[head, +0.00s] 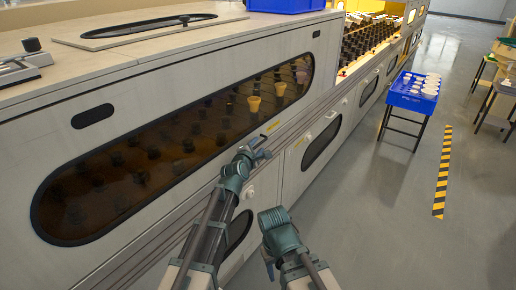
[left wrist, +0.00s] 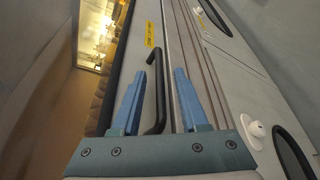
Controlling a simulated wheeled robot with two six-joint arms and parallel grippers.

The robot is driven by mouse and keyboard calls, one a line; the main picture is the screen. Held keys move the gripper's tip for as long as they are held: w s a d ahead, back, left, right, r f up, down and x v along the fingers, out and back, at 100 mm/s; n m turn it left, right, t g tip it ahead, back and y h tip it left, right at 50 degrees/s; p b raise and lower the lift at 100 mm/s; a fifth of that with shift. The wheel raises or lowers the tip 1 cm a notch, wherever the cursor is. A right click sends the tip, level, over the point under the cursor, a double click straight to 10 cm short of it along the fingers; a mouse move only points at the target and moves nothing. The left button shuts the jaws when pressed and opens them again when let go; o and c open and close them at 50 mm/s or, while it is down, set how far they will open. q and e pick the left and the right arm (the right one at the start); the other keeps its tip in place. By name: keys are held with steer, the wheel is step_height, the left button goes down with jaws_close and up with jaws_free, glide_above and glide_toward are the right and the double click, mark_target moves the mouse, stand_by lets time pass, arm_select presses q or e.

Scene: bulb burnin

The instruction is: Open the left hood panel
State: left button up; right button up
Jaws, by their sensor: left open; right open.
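The left hood panel (head: 120,110) is a pale grey panel with a long tinted oval window on the machine's side, and it looks closed. Its black bar handle shows in the left wrist view (left wrist: 157,88), at the panel's lower edge beside a yellow label (left wrist: 149,34). My left gripper (head: 262,152) is at this edge in the head view. In the left wrist view its blue fingers (left wrist: 165,66) are apart, with the handle appearing between them; I cannot tell whether they touch it. My right gripper (head: 268,264) is open, empty and low, away from the machine.
Dark sockets and a few pale bulbs (head: 254,103) show behind the window. An open bay with rows of bulbs (head: 366,40) is farther along. A blue crate (head: 412,92) of white cups stands on a stand at right. The floor (head: 375,220) is clear beside a striped strip (head: 442,172).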

arm_select(q)
steer(key=shift+w+d+f, duration=0.1)
steer(key=shift+w+d, duration=0.05)
steer(key=shift+w, duration=0.35)
jaws_close()
stand_by(1.2)
